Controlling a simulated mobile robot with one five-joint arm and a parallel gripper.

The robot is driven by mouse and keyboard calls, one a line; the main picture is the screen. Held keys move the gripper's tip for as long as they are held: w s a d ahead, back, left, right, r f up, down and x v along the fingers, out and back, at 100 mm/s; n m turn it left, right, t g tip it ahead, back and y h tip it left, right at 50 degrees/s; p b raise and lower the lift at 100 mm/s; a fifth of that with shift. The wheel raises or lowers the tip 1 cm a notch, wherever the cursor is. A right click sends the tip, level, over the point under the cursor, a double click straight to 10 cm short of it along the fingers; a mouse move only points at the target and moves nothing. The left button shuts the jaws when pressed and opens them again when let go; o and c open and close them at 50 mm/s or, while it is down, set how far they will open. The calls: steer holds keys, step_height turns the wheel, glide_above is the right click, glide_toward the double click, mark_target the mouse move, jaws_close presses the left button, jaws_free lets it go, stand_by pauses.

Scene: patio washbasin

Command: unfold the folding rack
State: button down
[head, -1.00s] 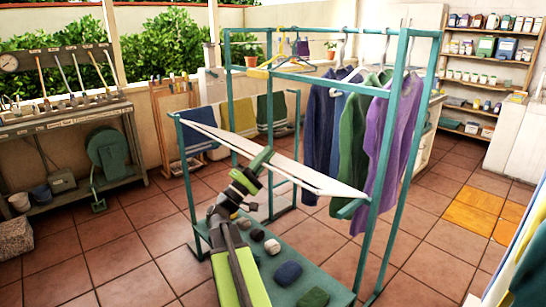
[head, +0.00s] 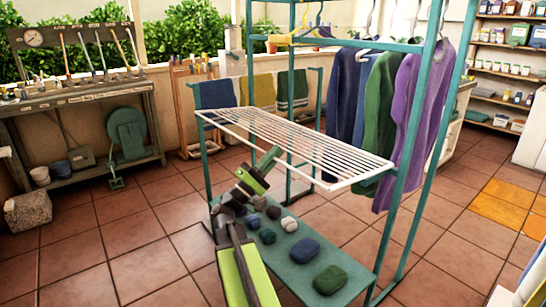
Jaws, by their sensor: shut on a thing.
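The folding rack (head: 292,140) is a white slatted panel on the teal stand (head: 203,160). Its slats are spread out in view, and it lies roughly level between the stand's left and right posts. My gripper (head: 270,157) is at the middle of the rack's near edge, with the green-and-dark wrist just below and left of it. It is shut on that edge of the rack. The exact contact is small and partly hidden by the fingers.
Purple, green and blue garments (head: 407,110) hang at the right. The teal lower shelf (head: 265,246) holds several rolled cloths or stones. Towels (head: 292,90) hang behind. A tool bench (head: 80,100) stands at left. The tiled floor at front left is clear.

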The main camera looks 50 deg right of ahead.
steer(key=shift+a+r, duration=0.1)
steer(key=shift+a, duration=0.1)
steer(key=c, duration=1.8)
jaws_free()
steer(key=shift+a+r, duration=0.1)
steer(key=shift+a+f+b, duration=0.1)
steer(key=shift+f+b, duration=0.25)
steer(key=shift+f, duration=0.1)
steer(key=b+v, duration=0.9)
steer(key=v, duration=0.7)
steer(key=shift+a+b, duration=0.3)
steer(key=shift+b, duration=0.05)
